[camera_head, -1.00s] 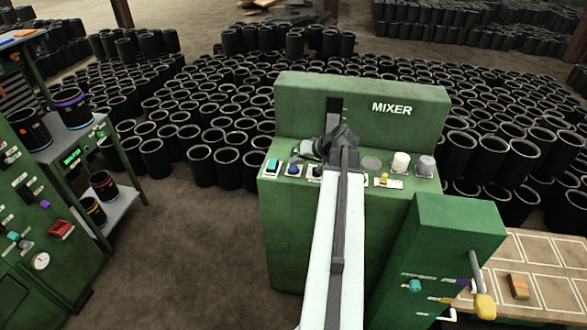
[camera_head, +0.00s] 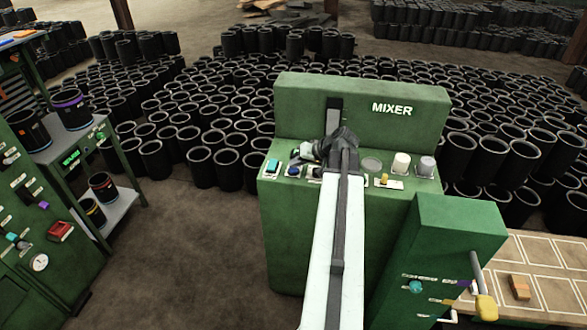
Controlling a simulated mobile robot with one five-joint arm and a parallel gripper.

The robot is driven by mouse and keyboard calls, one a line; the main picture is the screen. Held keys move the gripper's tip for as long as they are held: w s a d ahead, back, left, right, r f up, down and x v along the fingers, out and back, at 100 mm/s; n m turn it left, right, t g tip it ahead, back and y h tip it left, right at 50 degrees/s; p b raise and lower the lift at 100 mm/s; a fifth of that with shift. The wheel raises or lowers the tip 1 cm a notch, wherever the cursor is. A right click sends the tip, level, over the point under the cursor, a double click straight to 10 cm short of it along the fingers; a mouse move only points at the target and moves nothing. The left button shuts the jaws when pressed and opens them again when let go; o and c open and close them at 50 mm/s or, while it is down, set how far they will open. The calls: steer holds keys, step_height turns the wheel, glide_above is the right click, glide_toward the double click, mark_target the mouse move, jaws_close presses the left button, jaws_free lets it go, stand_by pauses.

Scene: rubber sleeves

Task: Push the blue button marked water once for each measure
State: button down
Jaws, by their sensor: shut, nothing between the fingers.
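The green mixer (camera_head: 290,235) stands in the middle, its name in white letters on the upright back panel. On its top face, from the left, are a teal button (camera_head: 272,167) and a dark blue button (camera_head: 293,170) on a pale plate. The lettering on the plates is too small to read. My gripper (camera_head: 308,155) is shut and empty, over the mixer's top by the blue button. A dark knob (camera_head: 314,171) shows just right of the blue button. My arm hides part of the mixer's middle. I cannot tell whether the gripper touches the blue button.
Right of my arm on the mixer are a round grey disc (camera_head: 372,164), a yellow control (camera_head: 384,180), a white cap (camera_head: 401,164) and a grey cap (camera_head: 426,167). A green box with a lever (camera_head: 483,290) stands at front right. Many black sleeves (camera_head: 200,160) crowd behind.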

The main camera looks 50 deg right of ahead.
mark_target(296, 170)
steer(key=shift+r+p, duration=0.8)
step_height(296, 170, up, 5)
steer(key=p, duration=0.5)
stand_by(0.7)
